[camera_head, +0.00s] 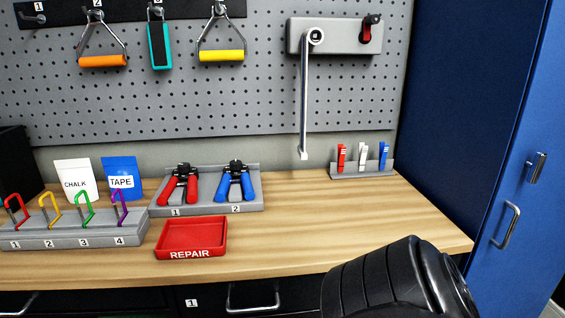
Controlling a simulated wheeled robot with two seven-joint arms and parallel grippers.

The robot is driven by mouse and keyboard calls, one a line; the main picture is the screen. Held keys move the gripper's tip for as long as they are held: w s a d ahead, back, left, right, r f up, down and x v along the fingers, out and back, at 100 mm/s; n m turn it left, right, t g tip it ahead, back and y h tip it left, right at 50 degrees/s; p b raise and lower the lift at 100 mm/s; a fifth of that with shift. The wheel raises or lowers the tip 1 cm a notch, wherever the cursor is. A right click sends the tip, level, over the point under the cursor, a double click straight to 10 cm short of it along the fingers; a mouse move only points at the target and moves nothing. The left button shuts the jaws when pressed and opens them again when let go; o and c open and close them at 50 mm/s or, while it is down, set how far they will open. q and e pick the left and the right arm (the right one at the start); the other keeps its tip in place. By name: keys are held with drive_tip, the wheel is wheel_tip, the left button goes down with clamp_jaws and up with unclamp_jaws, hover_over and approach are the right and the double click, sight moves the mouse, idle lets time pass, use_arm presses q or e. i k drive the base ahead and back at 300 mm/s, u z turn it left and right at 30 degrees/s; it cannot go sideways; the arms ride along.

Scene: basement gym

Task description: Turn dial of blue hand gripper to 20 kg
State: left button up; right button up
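The blue hand gripper (235,182) stands in slot 2 of a grey holder (207,208) on the wooden bench. A red hand gripper (179,185) stands beside it in slot 1. The blue one has a dark top where its dial would be; the dial and its kg marks are too small to read. My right arm, black and ribbed, shows at the bottom right, in front of the bench edge. Its gripper fingers do not show. My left gripper is not in view.
A red REPAIR tray (191,238) lies in front of the holder. A rack of coloured carabiners (70,235), a CHALK bag (75,181) and a TAPE bag (121,178) are on the left. A metal lever (304,95) hangs from the pegboard. A blue locker (520,170) stands right.

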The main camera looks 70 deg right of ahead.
sight(235, 164)
drive_tip(key=k, duration=0.2)
drive_tip(key=z, duration=1.1)
